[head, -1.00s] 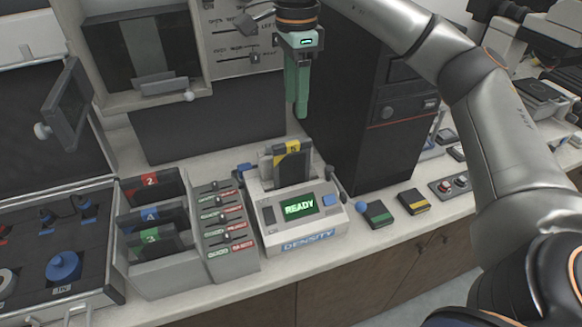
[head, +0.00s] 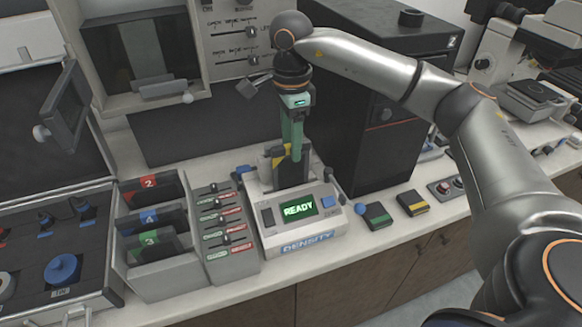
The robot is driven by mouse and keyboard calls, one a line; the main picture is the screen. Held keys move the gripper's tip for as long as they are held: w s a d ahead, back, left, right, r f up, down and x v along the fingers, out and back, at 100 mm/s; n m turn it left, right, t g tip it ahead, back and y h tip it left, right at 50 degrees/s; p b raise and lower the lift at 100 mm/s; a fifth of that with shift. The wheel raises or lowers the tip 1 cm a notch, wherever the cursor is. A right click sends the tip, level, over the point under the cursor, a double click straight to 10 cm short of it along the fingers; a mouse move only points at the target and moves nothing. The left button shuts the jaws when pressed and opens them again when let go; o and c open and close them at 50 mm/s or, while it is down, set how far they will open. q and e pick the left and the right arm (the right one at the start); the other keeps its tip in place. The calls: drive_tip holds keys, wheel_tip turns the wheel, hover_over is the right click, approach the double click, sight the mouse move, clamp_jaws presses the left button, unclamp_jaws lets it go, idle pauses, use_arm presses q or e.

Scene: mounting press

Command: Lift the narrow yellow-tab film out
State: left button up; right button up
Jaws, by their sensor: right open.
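The narrow yellow-tab film (head: 280,161) stands upright in the slot of the density meter (head: 291,232), whose screen reads READY. My right gripper (head: 296,155) points down over the film, its green fingers level with the film's top. It is open. The fingers hide part of the film and its tab, and I cannot tell whether they touch it. My left gripper is not in view.
A rack (head: 175,272) with films tabbed 2, 4 and 3 stands to the left, beside a slider panel (head: 226,240). A green-marked block (head: 376,215) and a yellow-marked block (head: 412,203) lie right of the meter. A black tower (head: 400,140) stands behind.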

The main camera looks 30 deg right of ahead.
drive_tip(key=shift+c, duration=0.3)
clamp_jaws()
idle(1.0)
